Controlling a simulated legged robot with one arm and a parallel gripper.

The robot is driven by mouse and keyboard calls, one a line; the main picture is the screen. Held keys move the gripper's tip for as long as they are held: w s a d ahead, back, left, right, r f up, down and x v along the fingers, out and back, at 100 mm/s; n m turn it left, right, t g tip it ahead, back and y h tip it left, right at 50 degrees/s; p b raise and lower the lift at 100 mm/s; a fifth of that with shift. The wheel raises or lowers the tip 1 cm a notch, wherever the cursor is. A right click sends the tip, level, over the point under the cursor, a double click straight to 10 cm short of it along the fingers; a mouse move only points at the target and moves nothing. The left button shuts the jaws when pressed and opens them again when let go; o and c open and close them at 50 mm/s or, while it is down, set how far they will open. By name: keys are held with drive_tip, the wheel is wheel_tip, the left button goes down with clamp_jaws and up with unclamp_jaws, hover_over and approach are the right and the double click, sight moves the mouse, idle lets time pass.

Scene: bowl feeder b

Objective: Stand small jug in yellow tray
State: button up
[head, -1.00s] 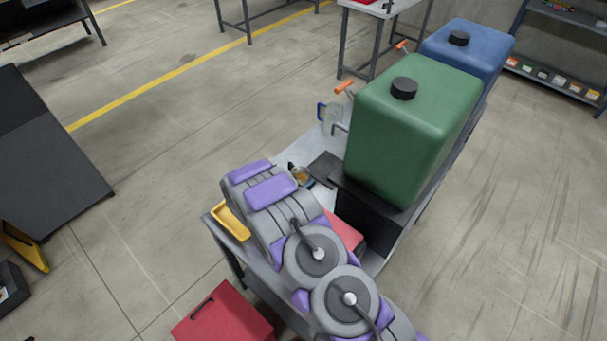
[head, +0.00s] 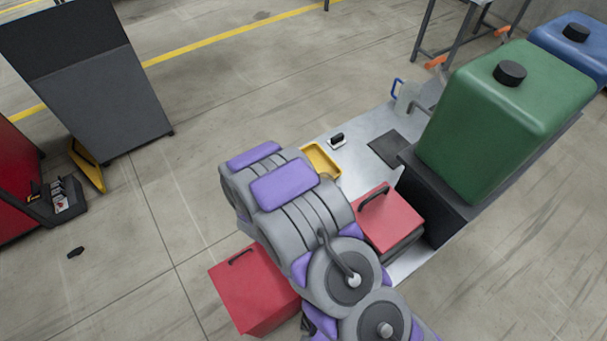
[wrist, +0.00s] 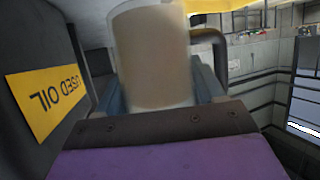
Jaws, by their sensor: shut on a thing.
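My gripper (wrist: 157,85) is shut on the small jug (wrist: 150,55), a pale translucent vessel with brownish contents, between its fingers in the wrist view. In the head view my arm hides the gripper and the jug. The yellow tray (head: 324,158) lies on the light bench top, just beyond my arm, its near left part covered. It looks empty where it shows.
A small black-and-white item (head: 337,141) sits behind the tray. A red box (head: 388,220), a dark plate (head: 389,149), a clear jug with a blue handle (head: 409,97) and a green tank (head: 505,120) stand to the right. A dark "USED OIL" container (wrist: 45,100) is close by.

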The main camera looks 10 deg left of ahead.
drive_tip(key=shift+s+r, duration=0.15)
drive_tip(key=shift+s, duration=0.6)
drive_tip(key=shift+w+a+f+b, duration=0.35)
drive_tip(key=shift+w+a+f, duration=0.75)
drive_tip(key=shift+w, duration=1.2)
drive_tip(key=shift+w+a+f+b, duration=0.4)
drive_tip(key=shift+w+a+f, duration=0.25)
drive_tip(key=shift+w+a, duration=1.35)
drive_tip(key=shift+w+a+f+b, duration=0.35)
drive_tip(key=shift+w+a+f, duration=0.6)
drive_tip(key=shift+w, duration=1.7)
drive_tip(key=shift+r, duration=0.2)
drive_tip(key=o, duration=1.2)
drive_tip(key=shift+f, duration=0.1)
drive_tip(key=shift+c, duration=0.2)
drive_tip(key=p+v, duration=0.1)
drive_tip(key=v, duration=1.1)
drive_tip(key=shift+s+d+p, duration=0.1)
drive_tip(key=shift+p, duration=0.2)
